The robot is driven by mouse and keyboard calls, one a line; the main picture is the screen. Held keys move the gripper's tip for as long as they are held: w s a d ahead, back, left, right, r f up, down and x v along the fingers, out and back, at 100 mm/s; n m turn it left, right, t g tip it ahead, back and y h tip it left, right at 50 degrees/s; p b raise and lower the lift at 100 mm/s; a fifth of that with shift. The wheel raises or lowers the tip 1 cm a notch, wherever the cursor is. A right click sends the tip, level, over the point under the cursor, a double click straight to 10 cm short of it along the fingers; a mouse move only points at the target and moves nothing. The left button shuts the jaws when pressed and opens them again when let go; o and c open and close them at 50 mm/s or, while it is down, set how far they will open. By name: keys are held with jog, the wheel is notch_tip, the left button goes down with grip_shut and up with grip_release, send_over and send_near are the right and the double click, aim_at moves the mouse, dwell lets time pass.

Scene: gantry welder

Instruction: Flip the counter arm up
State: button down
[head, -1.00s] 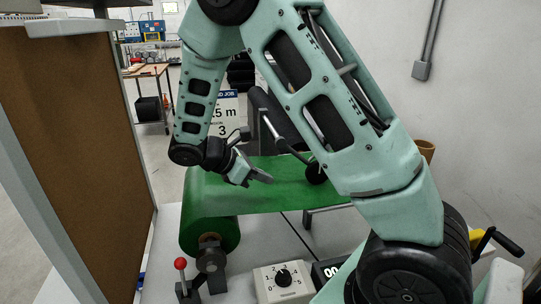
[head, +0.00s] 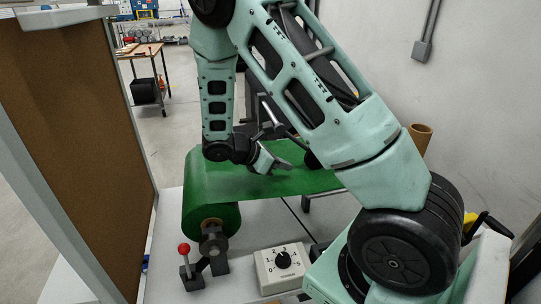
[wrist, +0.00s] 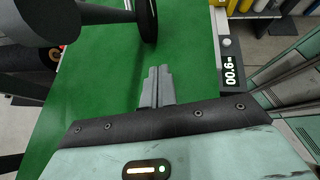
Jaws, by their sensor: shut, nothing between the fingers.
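The counter arm (head: 271,117) is a grey bar assembly behind the green sheet (head: 228,184), partly hidden by my arm. Its black wheel (head: 312,161) shows as a dark edge beside my upper link, low at the sheet. In the wrist view, the wheel (wrist: 148,18) and a grey bar (wrist: 102,15) lie ahead, over the sheet; I cannot tell if the wheel touches it. My gripper (head: 278,165) is shut and empty, just above the sheet and left of the wheel. In the wrist view, its fingertips (wrist: 158,72) point toward the wheel, apart from it.
A green roll (head: 209,200) sits at left, with a red-knobbed lever (head: 184,249) in front. A dial box (head: 282,268) stands on the bench. A counter display (wrist: 231,73) shows in the wrist view. A brown panel (head: 80,150) borders the left; a wall stands right.

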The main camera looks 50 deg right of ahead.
aim_at(315, 155)
jog(key=shift+s+d+f+p, duration=0.1)
jog(key=shift+s+d+p, duration=0.25)
jog(key=shift+d, duration=0.55)
jog(key=shift+s+d+f+p, duration=0.1)
jog(key=shift+s+d+p, duration=0.25)
jog(key=shift+d, duration=0.55)
jog(key=shift+s+d+f+p, duration=0.1)
jog(key=shift+s+d+p, duration=0.25)
jog(key=shift+d, duration=0.55)
jog(key=shift+d+r+h, duration=0.15)
jog(key=shift+h, duration=0.15)
jog(key=shift+s+d+r+g+h+b, duration=0.35)
jog(key=shift+s+d+r+g+h, duration=0.3)
jog(key=shift+d+r+h, duration=0.35)
jog(key=r+g+h, duration=0.1)
jog(key=h, duration=0.1)
jog(key=s+d+r+g+h, duration=0.1)
jog(key=r+h, duration=0.1)
jog(key=d+r+n+g+h, duration=0.1)
jog(key=r+h, duration=0.1)
jog(key=shift+s+d+r, duration=0.1)
jog(key=shift+s, duration=0.1)
notch_tip(315, 155, up, 3)
jog(key=h, duration=0.3)
jog(key=shift+d+n+g, duration=0.1)
jog(key=shift+n+g, duration=0.25)
jog(key=shift+n, duration=0.05)
jog(key=shift+r+n+h+p, duration=0.3)
jog(key=shift+r+h, duration=0.55)
jog(key=shift+h, duration=0.05)
